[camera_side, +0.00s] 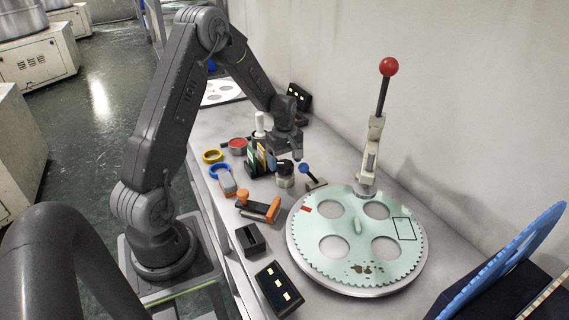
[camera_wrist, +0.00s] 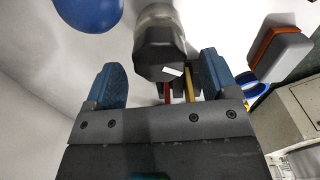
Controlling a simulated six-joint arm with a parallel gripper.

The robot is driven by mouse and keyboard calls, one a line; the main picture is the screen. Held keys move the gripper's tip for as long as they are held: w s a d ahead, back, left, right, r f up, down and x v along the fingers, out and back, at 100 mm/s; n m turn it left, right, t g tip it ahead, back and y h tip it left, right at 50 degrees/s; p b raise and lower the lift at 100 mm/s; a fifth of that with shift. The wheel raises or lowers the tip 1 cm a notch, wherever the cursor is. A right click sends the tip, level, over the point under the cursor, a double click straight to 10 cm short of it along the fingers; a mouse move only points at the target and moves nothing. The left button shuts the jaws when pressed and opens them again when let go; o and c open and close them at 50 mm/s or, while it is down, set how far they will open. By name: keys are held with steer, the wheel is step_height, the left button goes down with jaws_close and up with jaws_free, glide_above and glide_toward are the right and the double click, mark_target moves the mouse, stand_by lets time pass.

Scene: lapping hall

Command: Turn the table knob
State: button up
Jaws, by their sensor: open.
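The table knob (camera_side: 285,168) has a black top on a round metal base and stands on the bench left of the large disc. In the wrist view the black knob (camera_wrist: 158,50) shows a white mark on its top. My gripper (camera_side: 289,155) is just above the knob in the side view. In the wrist view my gripper (camera_wrist: 161,80) is open, with one blue finger on each side of the knob's outline. I see no finger touching the knob. Its metal base is partly behind the black top in the wrist view.
A blue-ball lever (camera_side: 304,169) stands close right of the knob, and a card holder (camera_side: 258,162) close left. A toothed green disc (camera_side: 357,225) lies to the right, with a red-ball lever (camera_side: 388,67) behind it. An orange-ended tool (camera_side: 258,208) lies in front.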

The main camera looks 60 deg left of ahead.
steer(key=shift+f, duration=0.8)
steer(key=shift+c, duration=0.3)
steer(key=c, duration=0.9)
steer(key=shift+o, duration=0.2)
steer(key=shift+m, duration=0.3)
steer(key=m, duration=0.5)
steer(key=shift+w, duration=0.1)
steer(key=m, duration=0.6)
